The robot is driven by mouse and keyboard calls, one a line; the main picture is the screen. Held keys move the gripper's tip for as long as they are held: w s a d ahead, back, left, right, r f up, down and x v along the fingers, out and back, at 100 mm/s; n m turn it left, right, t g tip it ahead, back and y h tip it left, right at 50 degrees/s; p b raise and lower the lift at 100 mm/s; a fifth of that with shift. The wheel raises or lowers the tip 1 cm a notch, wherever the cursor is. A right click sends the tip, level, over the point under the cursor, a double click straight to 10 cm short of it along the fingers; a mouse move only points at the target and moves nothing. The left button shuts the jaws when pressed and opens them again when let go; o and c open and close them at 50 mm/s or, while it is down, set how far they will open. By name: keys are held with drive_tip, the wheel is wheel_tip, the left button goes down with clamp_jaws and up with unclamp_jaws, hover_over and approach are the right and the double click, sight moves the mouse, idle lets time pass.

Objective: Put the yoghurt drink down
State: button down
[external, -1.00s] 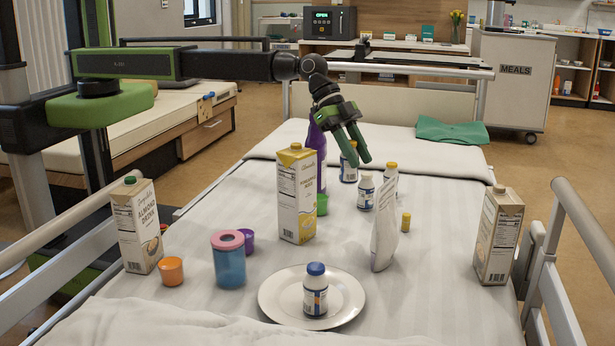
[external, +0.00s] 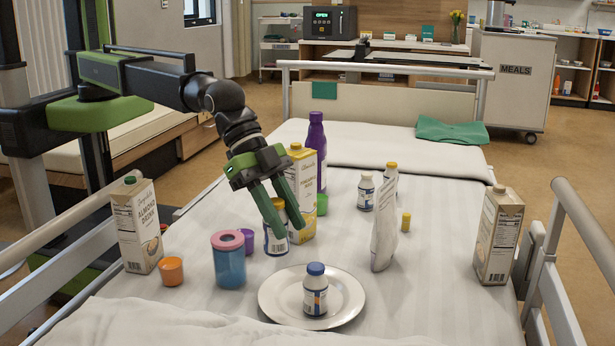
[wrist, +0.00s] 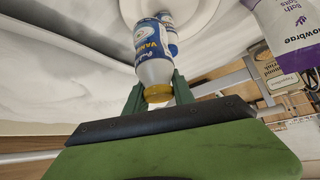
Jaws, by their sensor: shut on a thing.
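My gripper (external: 289,236) is shut on a small white bottle with a blue label and yellow cap, the yoghurt drink (external: 271,244). It is left of the tall yellow-and-white carton (external: 301,226) and behind the plate (external: 352,309). In the wrist view the bottle (wrist: 152,68) sits between my fingers, its cap (wrist: 158,92) towards me and its label reading partly "VAN". My fingers partly cover the bottle in the external view. I cannot tell whether its base touches the bed.
A blue-capped bottle (external: 315,294) stands on the plate. A blue cup with pink lid (external: 228,264), purple cup (external: 247,241) and orange cup (external: 171,271) are to the left. A white pouch (external: 384,235) stands right.

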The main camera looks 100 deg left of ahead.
drive_tip(key=shift+w+a+f+b, duration=0.95)
drive_tip(key=shift+w+f+b, duration=0.45)
drive_tip(key=shift+f+b, duration=0.35)
drive_tip(key=shift+w+a+f+b, duration=0.95)
drive_tip(key=shift+w+f+b, duration=0.55)
drive_tip(key=shift+f, duration=0.4)
drive_tip(key=shift+w+a+f+b, duration=0.95)
drive_tip(key=shift+w+f+b, duration=0.35)
drive_tip(key=shift+f+b, duration=0.5)
drive_tip(key=c, duration=1.1)
unclamp_jaws()
drive_tip(key=shift+o, duration=0.2)
drive_tip(key=shift+r+p, duration=0.45)
drive_tip(key=shift+p, duration=0.2)
drive_tip(key=p+v, duration=0.9)
drive_tip(key=v, duration=0.3)
drive_tip(key=shift+f, duration=0.1)
